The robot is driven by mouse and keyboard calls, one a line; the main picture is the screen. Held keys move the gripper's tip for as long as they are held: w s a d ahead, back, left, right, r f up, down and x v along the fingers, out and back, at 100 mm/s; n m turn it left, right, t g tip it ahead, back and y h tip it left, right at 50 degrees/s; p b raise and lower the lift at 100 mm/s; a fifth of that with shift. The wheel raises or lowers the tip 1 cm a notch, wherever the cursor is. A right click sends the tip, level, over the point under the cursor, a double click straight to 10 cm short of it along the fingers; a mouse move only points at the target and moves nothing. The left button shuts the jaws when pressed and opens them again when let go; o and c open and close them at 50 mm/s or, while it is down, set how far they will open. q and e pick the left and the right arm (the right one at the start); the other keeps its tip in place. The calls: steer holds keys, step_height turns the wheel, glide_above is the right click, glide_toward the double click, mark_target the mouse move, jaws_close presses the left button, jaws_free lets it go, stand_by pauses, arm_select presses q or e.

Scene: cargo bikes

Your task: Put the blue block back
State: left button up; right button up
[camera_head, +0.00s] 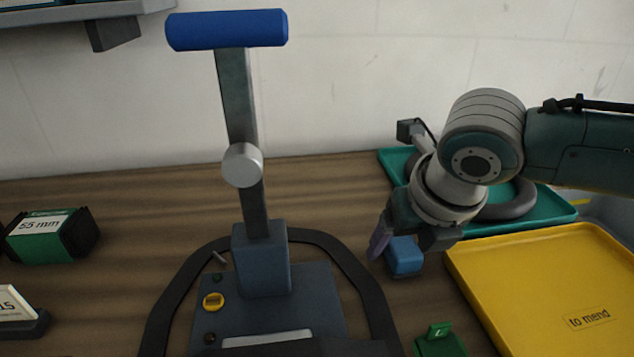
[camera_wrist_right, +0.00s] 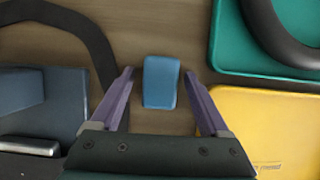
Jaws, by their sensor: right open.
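The blue block (camera_head: 404,255) stands on the wooden bench, left of the yellow tray and in front of the teal tray. It also shows in the right wrist view (camera_wrist_right: 161,82), ahead of and between the two purple fingers. My right gripper (camera_head: 400,246) is open and points down at the block; in the right wrist view its fingers (camera_wrist_right: 163,86) lie on either side of it with visible gaps. Whether the fingers are level with the block is hard to tell. My left gripper is not in view.
A teal tray (camera_head: 555,217) holds a dark ring. A yellow tray (camera_head: 540,270) reads "to mend". A stand with a blue-topped post (camera_head: 240,100) and dark curved frame is left of the block. A green item (camera_head: 440,343) is nearby. A "55 mm" box (camera_head: 50,237) sits left.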

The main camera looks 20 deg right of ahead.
steer(key=shift+r, duration=0.4)
steer(key=p+v, duration=0.3)
steer(key=v, duration=0.8)
steer(key=s+a+f+m+y, duration=0.3)
steer(key=s+a+m, duration=0.65)
steer(key=m, duration=0.65)
steer(key=s+d+f+m+h, duration=0.1)
steer(key=s+d+m, duration=0.3)
steer(key=m, duration=1.1)
steer(key=s, duration=0.3)
steer(key=shift+s+d+f+g+h, duration=0.2)
steer(key=shift+g+h, duration=0.1)
steer(key=shift+h, duration=0.1)
